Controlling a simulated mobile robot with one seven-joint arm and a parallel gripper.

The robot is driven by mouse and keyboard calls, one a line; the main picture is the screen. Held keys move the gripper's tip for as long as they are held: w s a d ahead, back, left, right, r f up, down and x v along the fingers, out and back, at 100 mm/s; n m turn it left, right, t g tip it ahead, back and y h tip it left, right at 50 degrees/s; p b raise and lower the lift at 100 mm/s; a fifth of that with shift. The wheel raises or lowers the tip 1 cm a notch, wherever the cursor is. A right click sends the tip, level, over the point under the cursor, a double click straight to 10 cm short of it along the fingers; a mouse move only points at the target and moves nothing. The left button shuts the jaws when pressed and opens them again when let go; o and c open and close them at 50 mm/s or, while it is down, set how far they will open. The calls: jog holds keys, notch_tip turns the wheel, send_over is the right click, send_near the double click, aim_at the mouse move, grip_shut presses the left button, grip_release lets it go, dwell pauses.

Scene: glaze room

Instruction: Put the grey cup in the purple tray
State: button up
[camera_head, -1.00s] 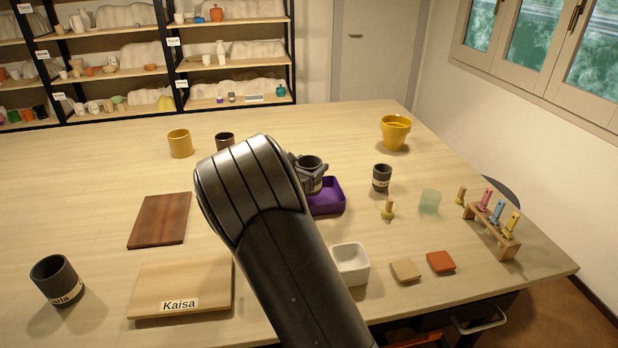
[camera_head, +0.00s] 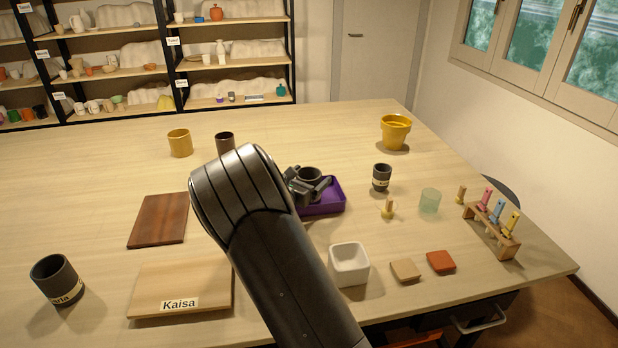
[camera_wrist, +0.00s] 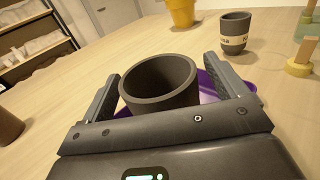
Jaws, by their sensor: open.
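The grey cup (camera_head: 309,174) stands between my gripper's jaws at the purple tray (camera_head: 332,208), apparently inside it; its base is hidden. In the wrist view, the grey cup (camera_wrist: 160,88) is upright with its round mouth facing up, and the purple tray (camera_wrist: 243,87) shows behind it to the right. My gripper (camera_head: 314,184) is open, with one finger on each side of the cup. A gap shows between the cup and the right finger in the wrist view. My arm hides part of the tray's left side.
A labelled dark cup (camera_head: 381,178) stands right of the tray, with a small wooden-handled tool (camera_head: 388,209) and a pale green glass (camera_head: 430,201) nearby. A white square bowl (camera_head: 349,264) is in front. A yellow pot (camera_head: 395,131) stands behind; the table between is clear.

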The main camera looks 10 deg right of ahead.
jog(key=shift+r, duration=0.2)
jog(key=v, duration=1.2)
jog(key=s+d+r+m+g+y, duration=0.2)
jog(key=s+d+m+g, duration=0.1)
jog(key=s+m, duration=0.2)
jog(key=s+d+r+m+g+y, duration=0.1)
jog(key=s+d+r+m+g, duration=0.1)
jog(key=s+m, duration=0.4)
jog(key=s+d+r+m+g+y, duration=0.1)
jog(key=s+d+m+g+y, duration=0.1)
jog(key=s+d+m+g, duration=0.3)
jog(key=shift+s+d+r+m+y, duration=0.3)
jog(key=shift+d+r+m, duration=0.15)
jog(key=shift+d, duration=0.2)
jog(key=s+a+r+m+t+y, duration=0.1)
jog(key=s+m+y, duration=0.1)
jog(key=s, duration=0.4)
jog(key=s+a+r+m+t+y, duration=0.1)
jog(key=s+r+m+y, duration=0.1)
jog(key=s+m, duration=0.2)
jog(key=s+a+r+m+y, duration=0.1)
jog(key=s+m+y, duration=0.2)
jog(key=s, duration=0.6)
jog(key=shift+a+r+m+t, duration=0.15)
jog(key=shift+r+m+t, duration=0.25)
jog(key=shift+m, duration=0.15)
